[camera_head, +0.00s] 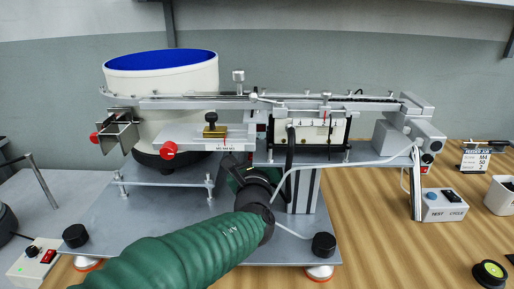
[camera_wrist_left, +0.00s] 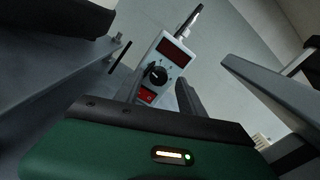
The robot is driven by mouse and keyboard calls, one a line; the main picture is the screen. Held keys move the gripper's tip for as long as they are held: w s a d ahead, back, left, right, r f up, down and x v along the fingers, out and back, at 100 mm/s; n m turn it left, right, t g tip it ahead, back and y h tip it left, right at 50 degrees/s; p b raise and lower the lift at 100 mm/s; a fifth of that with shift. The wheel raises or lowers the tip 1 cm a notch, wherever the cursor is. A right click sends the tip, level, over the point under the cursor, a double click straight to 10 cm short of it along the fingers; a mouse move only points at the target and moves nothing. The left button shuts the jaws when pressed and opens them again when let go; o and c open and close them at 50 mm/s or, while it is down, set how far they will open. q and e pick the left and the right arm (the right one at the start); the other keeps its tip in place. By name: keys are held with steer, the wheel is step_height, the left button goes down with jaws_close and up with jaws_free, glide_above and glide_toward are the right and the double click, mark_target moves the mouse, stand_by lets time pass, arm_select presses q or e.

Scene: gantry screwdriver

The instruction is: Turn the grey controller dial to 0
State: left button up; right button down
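In the left wrist view a light grey controller box (camera_wrist_left: 164,64) has a dark red display (camera_wrist_left: 177,51), a round black dial (camera_wrist_left: 155,74) with a pale pointer mark, and a red switch (camera_wrist_left: 147,95). The dial's numbers are too small to read. My left gripper (camera_wrist_left: 160,82) is open, with its fingers apart on either side of the box's lower part; no contact with the dial is visible. In the head view my left gripper (camera_head: 252,180) reaches under the feeder rail, its fingertips mostly hidden. My right gripper is not in view.
The feeder rail (camera_head: 330,102) and white bowl (camera_head: 165,80) stand above a grey base plate (camera_head: 120,215). A small box (camera_head: 38,258) with a black knob and red switch is at lower left. A test-cycle box (camera_head: 443,204) is at right.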

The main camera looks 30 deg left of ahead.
arm_select(q)
steer(key=c, duration=0.5)
steer(key=shift+a, duration=0.2)
jaws_close()
steer(key=shift+f+b, duration=0.15)
steer(key=shift+b, duration=0.15)
steer(key=n+b, duration=0.5)
steer(key=b, duration=0.3)
steer(key=shift+f, duration=0.2)
steer(key=shift+r+n, duration=0.25)
steer(key=shift+n, duration=0.15)
steer(key=shift+r, duration=0.1)
